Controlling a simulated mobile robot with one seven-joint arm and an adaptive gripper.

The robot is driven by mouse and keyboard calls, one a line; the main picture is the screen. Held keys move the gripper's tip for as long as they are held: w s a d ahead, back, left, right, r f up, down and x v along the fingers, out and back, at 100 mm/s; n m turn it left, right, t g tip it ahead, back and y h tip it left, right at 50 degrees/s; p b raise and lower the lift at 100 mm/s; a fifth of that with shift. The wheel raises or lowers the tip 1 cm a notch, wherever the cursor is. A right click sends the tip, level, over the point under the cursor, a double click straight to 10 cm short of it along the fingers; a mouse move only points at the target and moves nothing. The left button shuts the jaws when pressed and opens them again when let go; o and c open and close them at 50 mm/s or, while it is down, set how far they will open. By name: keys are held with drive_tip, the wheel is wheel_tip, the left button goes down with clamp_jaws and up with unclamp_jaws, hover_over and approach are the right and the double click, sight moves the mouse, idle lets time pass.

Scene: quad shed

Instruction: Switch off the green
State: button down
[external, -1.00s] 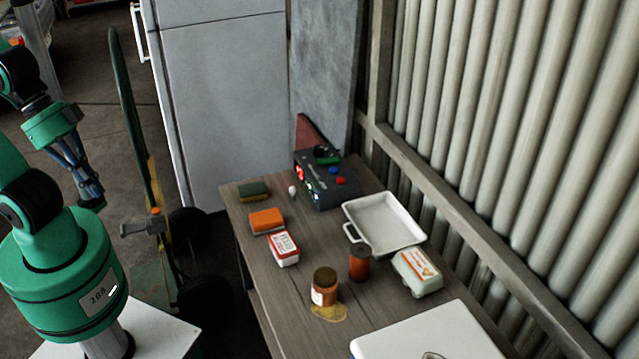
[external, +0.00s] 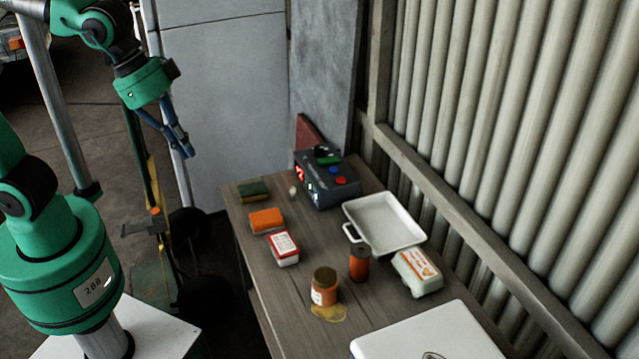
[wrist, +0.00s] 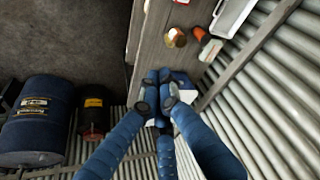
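A dark box (external: 319,186) stands at the far end of the wooden table. On its top are a green switch or button (external: 328,159), a blue button (external: 336,170) and a red button (external: 341,181). Its left face shows glowing red and whitish marks, too small to read. My gripper (external: 186,150) has blue fingers and hangs in the air left of the table, in front of the fridge, well apart from the box. In the wrist view its fingertips (wrist: 159,95) lie close together with nothing seen between them; how far they are open is unclear. The box is not visible there.
A fridge (external: 225,110) stands behind; a corrugated wall is right.

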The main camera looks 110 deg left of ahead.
drive_tip(key=w+a+f+n+p, duration=0.15)
drive_tip(key=w+a, duration=0.25)
drive_tip(key=a, duration=0.5)
drive_tip(key=w+a+f+n+g+p, duration=0.15)
drive_tip(key=w+a, duration=0.25)
drive_tip(key=a, duration=0.5)
drive_tip(key=w+a+f+p, duration=0.2)
drive_tip(key=w+a, duration=0.2)
drive_tip(key=a, duration=0.5)
drive_tip(key=s+a+f+n+p, duration=0.1)
drive_tip(key=a+f, duration=0.4)
drive_tip(key=a, duration=0.4)
drive_tip(key=s+a+f+n+p, duration=0.1)
drive_tip(key=s+a+f+p, duration=0.1)
drive_tip(key=a+f, duration=0.4)
drive_tip(key=s+a+f+n+g+p, duration=0.1)
drive_tip(key=a+f, duration=0.4)
drive_tip(key=a, duration=0.8)
drive_tip(key=shift+s+a+f+y+p, duration=0.15)
drive_tip(key=shift+s+f+y+p, duration=0.2)
drive_tip(key=shift+s, duration=0.35)
drive_tip(key=shift+f, duration=0.1)
hover_over(327, 160)
drive_tip(key=f, duration=1.1)
drive_tip(key=shift+s+d+f+b, duration=0.2)
drive_tip(key=shift+d+f+b, duration=0.1)
drive_tip(key=shift+d+b, duration=0.05)
drive_tip(key=shift+s+d+f, duration=0.1)
drive_tip(key=shift+f, duration=0.8)
